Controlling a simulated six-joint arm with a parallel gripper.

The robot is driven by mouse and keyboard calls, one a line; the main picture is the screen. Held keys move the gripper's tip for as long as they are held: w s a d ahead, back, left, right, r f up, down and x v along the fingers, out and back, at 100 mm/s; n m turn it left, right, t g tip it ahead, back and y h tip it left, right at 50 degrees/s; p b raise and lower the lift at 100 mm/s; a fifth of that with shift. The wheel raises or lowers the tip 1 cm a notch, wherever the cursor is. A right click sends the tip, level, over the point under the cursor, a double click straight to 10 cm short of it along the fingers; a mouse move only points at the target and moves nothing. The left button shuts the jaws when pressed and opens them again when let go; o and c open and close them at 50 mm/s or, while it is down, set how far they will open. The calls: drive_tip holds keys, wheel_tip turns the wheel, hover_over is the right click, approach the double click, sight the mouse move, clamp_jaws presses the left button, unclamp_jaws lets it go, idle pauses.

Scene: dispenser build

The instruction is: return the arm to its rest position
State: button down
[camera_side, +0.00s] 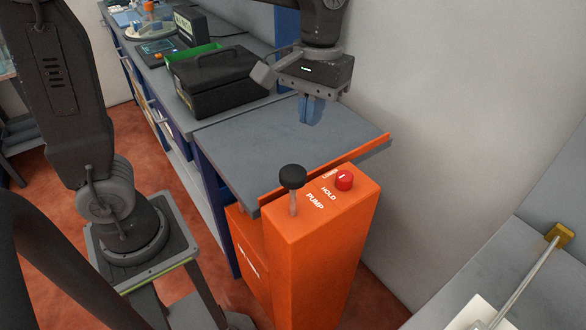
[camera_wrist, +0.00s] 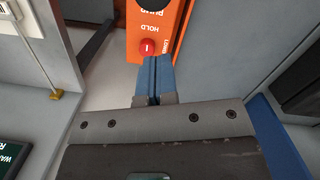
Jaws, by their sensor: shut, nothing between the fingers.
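My gripper (camera_side: 310,110) hangs over the grey table top (camera_side: 240,150) in the side view, near the wall. Its blue fingers point down and are closed together with nothing between them. In the wrist view my gripper (camera_wrist: 153,75) also shows its blue fingers side by side. Their tips appear just below the red button (camera_wrist: 149,48) in that picture, but the side view shows them apart from it. The orange pump unit (camera_side: 320,225) stands at the table's front edge, with a black-knobbed lever (camera_side: 292,178) and the red button (camera_side: 344,180) on top.
A black toolbox (camera_side: 215,85) stands on the bench left of my gripper, with a green tray (camera_side: 192,55) behind it. The table top below the fingers is bare. A white wall (camera_side: 440,90) rises on the right. A grey surface with a rod (camera_side: 525,285) is at lower right.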

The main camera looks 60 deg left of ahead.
drive_tip(key=shift+r, duration=0.15)
idle(0.5)
drive_tip(key=s+a+m+t, duration=0.2)
drive_tip(key=s+a+t, duration=0.1)
drive_tip(key=s, duration=0.3)
drive_tip(key=s+a+f+m+t, duration=0.1)
drive_tip(key=s+a+m+t, duration=0.1)
drive_tip(key=s, duration=0.4)
drive_tip(key=shift+a+f+t, duration=0.2)
drive_tip(key=shift+a+t, duration=0.7)
drive_tip(key=shift+a, duration=0.1)
